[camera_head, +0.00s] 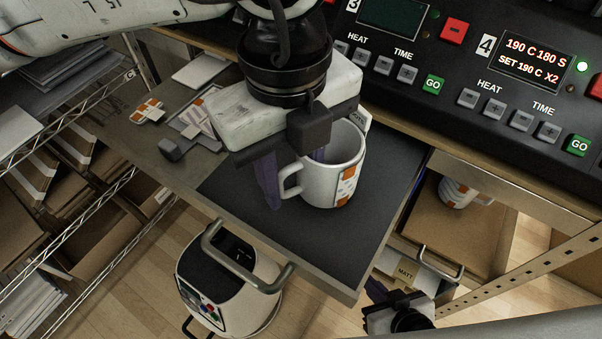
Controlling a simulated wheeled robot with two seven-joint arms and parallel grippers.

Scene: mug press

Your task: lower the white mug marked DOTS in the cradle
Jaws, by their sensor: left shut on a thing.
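A white mug (318,187) is upright over the dark mat (366,230) on a pulled-out board. An orange-edged wrap with small blue marks shows on its right side, and its handle points left. I cannot read the word DOTS. My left gripper (292,170) comes down from above and is shut on the mug, with one purple finger inside the rim and the other outside by the handle. I cannot tell whether the mug's base touches the mat. No cradle can be made out. My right gripper (376,292) is low at the bottom, small and partly cut off.
A black control panel (455,70) with red, grey and green buttons runs along the back right. Patterned sheets (192,118) lie on the board's left. A white canister (225,270) stands below on the floor. Another mug (455,194) sits in a compartment at right. Wire shelves flank the left.

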